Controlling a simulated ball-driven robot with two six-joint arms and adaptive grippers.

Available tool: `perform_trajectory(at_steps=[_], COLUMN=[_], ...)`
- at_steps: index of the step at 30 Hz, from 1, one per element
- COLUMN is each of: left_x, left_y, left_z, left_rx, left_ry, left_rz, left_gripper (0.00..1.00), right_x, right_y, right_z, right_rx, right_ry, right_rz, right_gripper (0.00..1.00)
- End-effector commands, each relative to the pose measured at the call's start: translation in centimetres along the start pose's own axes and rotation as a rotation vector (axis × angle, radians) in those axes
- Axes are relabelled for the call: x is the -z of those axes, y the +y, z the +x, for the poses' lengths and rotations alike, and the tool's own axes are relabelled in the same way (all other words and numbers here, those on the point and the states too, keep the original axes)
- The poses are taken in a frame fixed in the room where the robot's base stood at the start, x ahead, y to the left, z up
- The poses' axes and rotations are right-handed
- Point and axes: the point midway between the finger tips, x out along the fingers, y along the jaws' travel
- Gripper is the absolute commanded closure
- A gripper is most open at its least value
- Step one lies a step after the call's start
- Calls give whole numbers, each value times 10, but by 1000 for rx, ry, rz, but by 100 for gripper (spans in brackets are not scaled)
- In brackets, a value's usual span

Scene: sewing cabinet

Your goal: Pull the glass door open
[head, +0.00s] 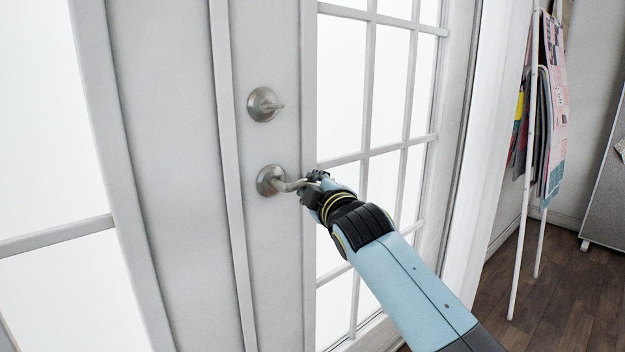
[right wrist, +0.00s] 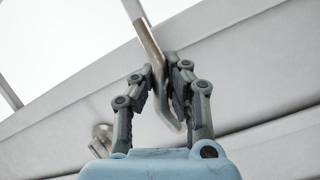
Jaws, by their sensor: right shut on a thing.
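The white glass door (head: 305,62) with several panes fills the middle of the head view. It looks shut or nearly so; I cannot tell whether its edge stands off the frame. A metal lever handle (head: 270,181) sits on the door, below a round lock with a thumb turn (head: 264,104). My right gripper (head: 308,184) is shut on the lever's free end. In the right wrist view, the lever (right wrist: 152,45) passes between the two fingers of my right gripper (right wrist: 162,85). My left gripper is not in view.
A white rack (head: 528,150) with hanging newspapers or magazines (head: 553,100) stands to the right of the door. A grey panel (head: 606,190) is at the far right. Bare dark wood floor (head: 570,300) shows at the lower right.

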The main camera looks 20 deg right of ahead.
Motion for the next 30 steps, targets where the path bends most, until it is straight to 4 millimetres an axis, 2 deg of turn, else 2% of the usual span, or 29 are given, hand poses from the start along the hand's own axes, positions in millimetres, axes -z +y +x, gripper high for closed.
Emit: perform_trajectory(at_steps=[18, 30], left_x=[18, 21], left_y=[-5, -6], left_z=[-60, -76], left_rx=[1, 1], left_ry=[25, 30], left_rz=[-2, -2], left_gripper=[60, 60], right_x=[-4, -5], right_y=[-24, -36], right_z=[-3, -5], right_rx=[156, 203], right_ry=[-60, -79], right_rz=[401, 524], right_gripper=[100, 100])
